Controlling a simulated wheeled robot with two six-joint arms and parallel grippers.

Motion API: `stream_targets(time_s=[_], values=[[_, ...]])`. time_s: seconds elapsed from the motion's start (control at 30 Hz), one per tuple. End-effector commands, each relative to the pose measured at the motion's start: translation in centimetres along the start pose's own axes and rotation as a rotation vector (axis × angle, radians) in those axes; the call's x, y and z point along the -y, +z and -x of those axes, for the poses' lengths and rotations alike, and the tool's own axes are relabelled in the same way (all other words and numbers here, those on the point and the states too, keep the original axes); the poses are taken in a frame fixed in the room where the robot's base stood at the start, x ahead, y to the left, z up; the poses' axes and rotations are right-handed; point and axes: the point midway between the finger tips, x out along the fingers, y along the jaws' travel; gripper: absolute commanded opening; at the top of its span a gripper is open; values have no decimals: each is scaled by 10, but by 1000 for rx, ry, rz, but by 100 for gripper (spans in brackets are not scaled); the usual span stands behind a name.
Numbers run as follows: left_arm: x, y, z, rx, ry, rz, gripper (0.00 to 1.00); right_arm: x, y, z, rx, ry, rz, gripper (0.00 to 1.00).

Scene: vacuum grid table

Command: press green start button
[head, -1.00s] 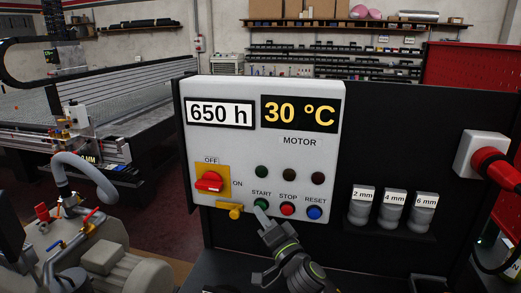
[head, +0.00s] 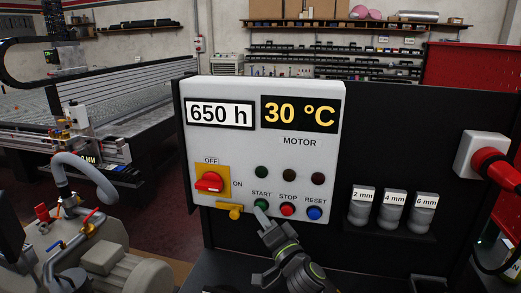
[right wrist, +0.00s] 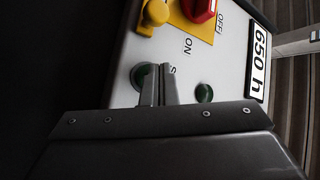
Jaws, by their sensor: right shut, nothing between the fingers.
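The green START button (head: 262,203) is on the lower part of the white control panel (head: 230,150), left of the red STOP button (head: 287,209) and blue RESET button (head: 314,212). My right gripper (head: 259,212) is shut and empty, its fingertips at the START button and covering part of it. In the right wrist view the closed fingers (right wrist: 160,85) overlap the edge of the green button (right wrist: 139,73) and part of the START label. I cannot tell whether they touch it. My left gripper is not in view.
A red rotary switch (head: 209,182) on a yellow plate and a yellow padlock-like piece (head: 231,211) are left of the button. Dark indicator lamps (head: 289,173) sit above. Labelled grey holders (head: 393,210) and a red plug (head: 490,168) are to the right.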

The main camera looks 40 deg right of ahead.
Motion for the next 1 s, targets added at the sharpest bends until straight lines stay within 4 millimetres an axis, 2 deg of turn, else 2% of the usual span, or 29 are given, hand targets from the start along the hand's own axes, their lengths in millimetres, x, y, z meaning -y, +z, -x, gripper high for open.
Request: stream_targets(time_s=[0.53,0.8,1.0], values=[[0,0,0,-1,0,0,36,0,0,0,0,0,0,0],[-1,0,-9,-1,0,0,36,-5,-4,-6,0,-2,3,0],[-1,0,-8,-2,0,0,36,-4,-5,-7,-1,0,1,0]])
